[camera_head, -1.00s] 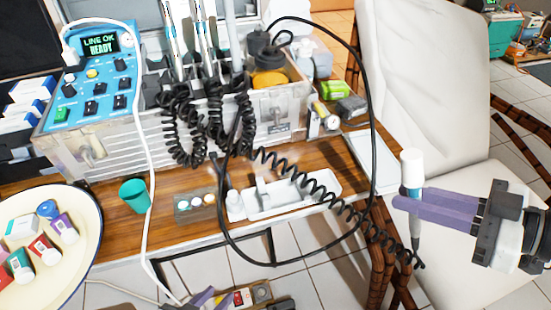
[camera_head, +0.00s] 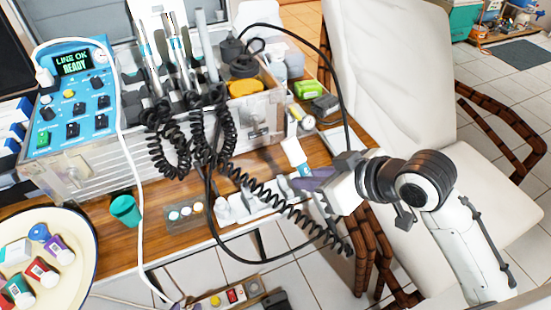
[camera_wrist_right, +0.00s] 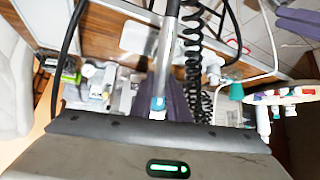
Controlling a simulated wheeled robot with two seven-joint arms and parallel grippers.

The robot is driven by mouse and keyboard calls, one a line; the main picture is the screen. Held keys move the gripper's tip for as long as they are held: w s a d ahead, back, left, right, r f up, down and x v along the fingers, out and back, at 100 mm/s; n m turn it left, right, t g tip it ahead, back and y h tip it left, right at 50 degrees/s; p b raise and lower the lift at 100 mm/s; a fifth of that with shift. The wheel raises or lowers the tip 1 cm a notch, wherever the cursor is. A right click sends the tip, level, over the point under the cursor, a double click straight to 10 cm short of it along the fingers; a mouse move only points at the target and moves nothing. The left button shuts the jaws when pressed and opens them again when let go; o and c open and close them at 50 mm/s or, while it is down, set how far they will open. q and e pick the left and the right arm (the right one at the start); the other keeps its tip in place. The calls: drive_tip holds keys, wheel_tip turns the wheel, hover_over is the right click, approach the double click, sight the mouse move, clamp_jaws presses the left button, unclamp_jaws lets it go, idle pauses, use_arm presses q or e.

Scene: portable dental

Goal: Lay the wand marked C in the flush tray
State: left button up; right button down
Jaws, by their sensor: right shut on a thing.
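My right gripper (camera_head: 308,182) is shut on a wand (camera_head: 294,152) with a white end and a teal band. The wand is tilted, and its lower part is hidden behind the gripper in the head view. In the right wrist view the wand (camera_wrist_right: 168,55) runs as a grey shaft up between the purple fingers. No letter is readable on it. The white flush tray (camera_head: 238,212) lies on the wooden table, just left of the gripper and partly behind the coiled cord. My left gripper's purple fingers (camera_wrist_right: 298,22) show at the wrist view's top right; their opening is unclear.
A black coiled cord (camera_head: 285,212) and a black hose loop (camera_head: 208,200) cross in front of the tray. A block with round pods (camera_head: 186,212) and a teal cup (camera_head: 126,210) stand left of it. More wands (camera_head: 180,65) stand in the case behind.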

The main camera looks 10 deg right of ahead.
drive_tip(key=shift+w+a+m+g+h+p, duration=0.15)
drive_tip(key=shift+w+a+m+h+p, duration=0.2)
drive_tip(key=shift+m+h, duration=0.2)
drive_tip(key=shift+w+a+m+g+h+p, duration=0.15)
drive_tip(key=shift+a+m+h+p, duration=0.05)
drive_tip(key=shift+a+m+h, duration=0.3)
drive_tip(key=shift+w+a+f+m+g+h+p, duration=0.1)
drive_tip(key=shift+w+a+f+m+g+p, duration=0.9)
drive_tip(key=shift+m, duration=2.25)
drive_tip(key=shift+w+a+f+m+g+h+p, duration=0.1)
drive_tip(key=shift+w+a+f+m+g+p, duration=0.25)
drive_tip(key=shift+m+g+p, duration=2.1)
drive_tip(key=shift+w+a+f+m+t+h+p, duration=0.15)
drive_tip(key=shift+w+a+f+m+p, duration=0.7)
drive_tip(key=shift+m, duration=3.2)
drive_tip(key=shift+s+d+f, duration=0.2)
drive_tip(key=shift+d+f, duration=0.1)
drive_tip(key=shift+f, duration=0.05)
drive_tip(key=shift+f, duration=0.15)
drive_tip(key=shift+f, duration=0.55)
